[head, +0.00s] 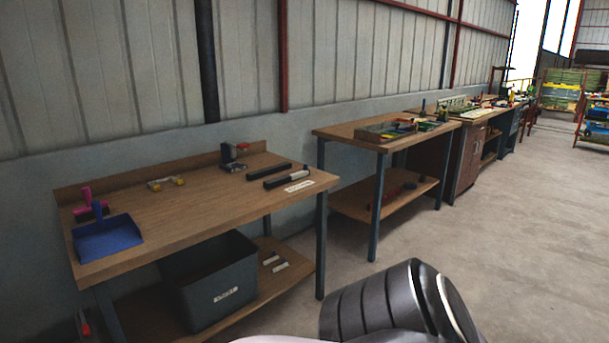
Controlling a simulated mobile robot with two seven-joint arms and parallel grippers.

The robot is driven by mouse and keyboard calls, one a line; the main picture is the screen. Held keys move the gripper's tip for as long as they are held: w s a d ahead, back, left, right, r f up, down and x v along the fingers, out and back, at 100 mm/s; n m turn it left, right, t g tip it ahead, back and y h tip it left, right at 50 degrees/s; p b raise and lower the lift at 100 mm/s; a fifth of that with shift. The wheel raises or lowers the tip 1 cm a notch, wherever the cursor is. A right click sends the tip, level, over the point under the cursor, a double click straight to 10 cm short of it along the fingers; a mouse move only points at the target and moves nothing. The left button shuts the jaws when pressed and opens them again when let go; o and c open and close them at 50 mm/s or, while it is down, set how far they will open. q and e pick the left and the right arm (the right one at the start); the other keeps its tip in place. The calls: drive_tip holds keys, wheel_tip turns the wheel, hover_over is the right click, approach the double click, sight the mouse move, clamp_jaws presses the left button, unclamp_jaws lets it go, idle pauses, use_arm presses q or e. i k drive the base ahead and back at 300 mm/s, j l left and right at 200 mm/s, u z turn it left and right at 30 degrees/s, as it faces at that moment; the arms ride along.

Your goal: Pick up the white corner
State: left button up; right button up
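I cannot make out a clear white corner piece. Two small whitish pieces lie on the near bench's lower shelf, a farther one (270,258) and a nearer one (281,267), to the right of a dark bin; they are too small to identify. A flat white strip (299,186) lies on the near bench's top by its right end, in front of a dark bar. Neither gripper shows. A dark, ribbed link of my own arm fills the bottom middle of the head view, on the floor side of the bench.
The near wooden bench (190,208) holds a blue dustpan (107,241), a pink-handled brush (87,196), dark bars (285,177) and a small clamp-like device (231,154). A dark bin (215,290) stands on its shelf. More benches (345,131) line the wall. The floor (500,220) at right is clear.

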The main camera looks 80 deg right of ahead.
sight(296, 175)
drive_tip(key=z, duration=2.45)
